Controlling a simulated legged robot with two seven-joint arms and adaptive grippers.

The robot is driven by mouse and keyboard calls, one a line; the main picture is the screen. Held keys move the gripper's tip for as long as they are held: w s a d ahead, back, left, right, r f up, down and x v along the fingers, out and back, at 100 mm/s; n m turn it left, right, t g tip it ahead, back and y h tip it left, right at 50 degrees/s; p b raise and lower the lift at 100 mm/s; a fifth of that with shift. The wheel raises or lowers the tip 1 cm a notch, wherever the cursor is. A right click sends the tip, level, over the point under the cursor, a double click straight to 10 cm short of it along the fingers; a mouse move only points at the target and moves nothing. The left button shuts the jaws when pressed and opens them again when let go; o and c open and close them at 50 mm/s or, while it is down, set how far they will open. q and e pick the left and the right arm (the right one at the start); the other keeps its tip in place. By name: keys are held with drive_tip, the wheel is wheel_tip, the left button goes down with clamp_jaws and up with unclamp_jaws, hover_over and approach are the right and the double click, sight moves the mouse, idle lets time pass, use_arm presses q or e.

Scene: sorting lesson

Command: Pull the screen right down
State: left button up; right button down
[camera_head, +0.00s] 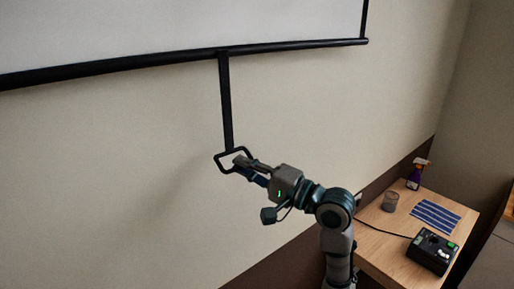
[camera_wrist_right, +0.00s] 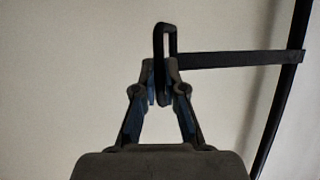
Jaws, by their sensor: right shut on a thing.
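The white projection screen (camera_head: 170,25) hangs on the wall at the top of the head view, with a black bar (camera_head: 150,63) along its lower edge. A black pull strap (camera_head: 226,105) hangs from the bar and ends in a black loop handle (camera_head: 218,162). My right gripper (camera_head: 240,163) is shut on the handle. In the right wrist view the fingers of my right gripper (camera_wrist_right: 161,75) close around one side of the handle (camera_wrist_right: 166,40), and the strap (camera_wrist_right: 240,58) runs off to the right. My left gripper is in neither view.
A wooden table (camera_head: 385,255) stands at the lower right, with a spray bottle (camera_head: 414,176), a grey cup (camera_head: 390,201), a blue striped cloth or mat (camera_head: 436,216) and a black box (camera_head: 431,251) with a cable. The wall below the screen is bare.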

use_arm(q)
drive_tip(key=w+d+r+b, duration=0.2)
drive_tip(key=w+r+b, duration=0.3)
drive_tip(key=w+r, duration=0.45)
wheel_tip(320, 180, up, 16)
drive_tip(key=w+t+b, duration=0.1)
drive_tip(key=b, duration=0.5)
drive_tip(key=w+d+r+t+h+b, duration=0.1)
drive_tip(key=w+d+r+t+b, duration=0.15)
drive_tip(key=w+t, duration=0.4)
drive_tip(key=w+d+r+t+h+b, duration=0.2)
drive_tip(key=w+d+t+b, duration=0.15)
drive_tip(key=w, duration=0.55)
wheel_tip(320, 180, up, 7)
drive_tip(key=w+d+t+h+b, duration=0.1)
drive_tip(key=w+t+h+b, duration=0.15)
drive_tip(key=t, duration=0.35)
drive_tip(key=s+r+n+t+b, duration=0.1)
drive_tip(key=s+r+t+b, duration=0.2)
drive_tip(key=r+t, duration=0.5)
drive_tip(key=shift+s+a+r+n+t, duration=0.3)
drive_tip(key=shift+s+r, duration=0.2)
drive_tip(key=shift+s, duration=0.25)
use_arm(e)
wheel_tip(320, 180, down, 60)
drive_tip(key=a, duration=0.1)
drive_tip(key=shift+s+a+f+g, duration=0.25)
drive_tip(key=shift+s+g, duration=0.05)
